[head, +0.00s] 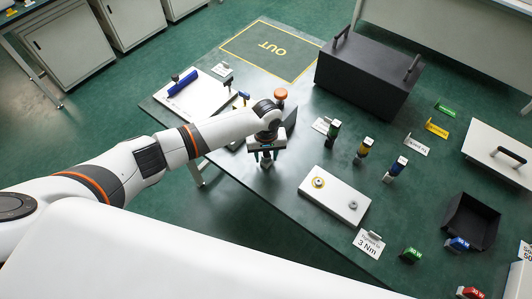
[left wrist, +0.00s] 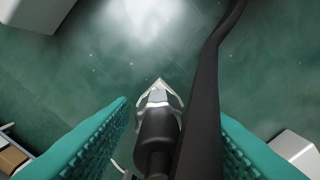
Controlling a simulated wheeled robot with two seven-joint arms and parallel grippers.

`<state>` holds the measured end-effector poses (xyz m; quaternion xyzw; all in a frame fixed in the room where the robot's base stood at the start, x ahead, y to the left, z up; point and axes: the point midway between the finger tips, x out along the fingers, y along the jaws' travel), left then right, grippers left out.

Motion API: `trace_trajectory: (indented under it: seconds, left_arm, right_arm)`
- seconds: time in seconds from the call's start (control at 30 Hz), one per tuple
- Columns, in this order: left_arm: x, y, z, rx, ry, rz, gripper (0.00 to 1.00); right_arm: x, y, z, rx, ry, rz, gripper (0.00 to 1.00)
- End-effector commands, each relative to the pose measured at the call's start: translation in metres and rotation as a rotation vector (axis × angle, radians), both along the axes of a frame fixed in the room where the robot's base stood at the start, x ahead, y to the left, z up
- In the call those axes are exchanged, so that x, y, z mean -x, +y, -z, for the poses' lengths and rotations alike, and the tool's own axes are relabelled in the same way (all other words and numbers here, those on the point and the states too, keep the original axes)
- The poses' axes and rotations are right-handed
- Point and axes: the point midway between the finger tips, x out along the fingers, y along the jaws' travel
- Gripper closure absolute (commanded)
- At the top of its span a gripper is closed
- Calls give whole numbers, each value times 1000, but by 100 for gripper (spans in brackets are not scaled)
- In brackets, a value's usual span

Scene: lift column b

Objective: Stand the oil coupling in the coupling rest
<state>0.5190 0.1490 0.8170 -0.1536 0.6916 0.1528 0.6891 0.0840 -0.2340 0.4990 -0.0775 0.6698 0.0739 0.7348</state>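My left gripper (head: 267,157) points down over the dark green table, its teal fingers apart. The left wrist view shows a black cylindrical body with a silver pointed tip, apparently the oil coupling (left wrist: 157,128), between the fingers (left wrist: 174,108). Its tip points away from the camera. A gap shows beside the left finger. A black hose (left wrist: 205,90) hides the right side, so I cannot tell whether both fingers touch the coupling. In the head view, a small dark part shows just below the fingers. I cannot clearly identify the coupling rest. My right gripper is not in view.
A white plate (head: 335,197) with a yellow-ringed fitting lies right of the gripper. Green (head: 333,131), yellow (head: 363,149) and blue (head: 396,168) banded items stand behind it. A large black box (head: 367,78) and open black bin (head: 470,222) lie farther right. The OUT area (head: 270,50) is clear.

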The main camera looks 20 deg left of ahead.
Motion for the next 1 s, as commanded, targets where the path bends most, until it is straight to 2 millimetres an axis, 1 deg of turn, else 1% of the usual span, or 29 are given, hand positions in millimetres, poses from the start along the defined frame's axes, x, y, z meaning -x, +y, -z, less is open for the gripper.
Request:
trace_trajectory:
  seconds: [0.3,0.37,0.43,0.57,0.8,0.9,1.0]
  left_arm:
    - [0,0,-1,0,0,0,49]
    - [0,0,-3,0,0,0,49]
    - [-1,0,-10,1,0,0,49]
    - [-1,0,-32,1,-4,0,49]
    - [-1,0,-83,3,-4,1,49]
    - [-1,0,-100,0,-2,0,49]
    - [-1,0,-111,0,-1,0,49]
  right_arm:
    - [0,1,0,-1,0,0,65]
    - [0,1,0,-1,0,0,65]
    - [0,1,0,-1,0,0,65]
    - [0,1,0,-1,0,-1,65]
    - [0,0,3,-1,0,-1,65]
    - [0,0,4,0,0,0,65]
    - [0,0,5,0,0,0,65]
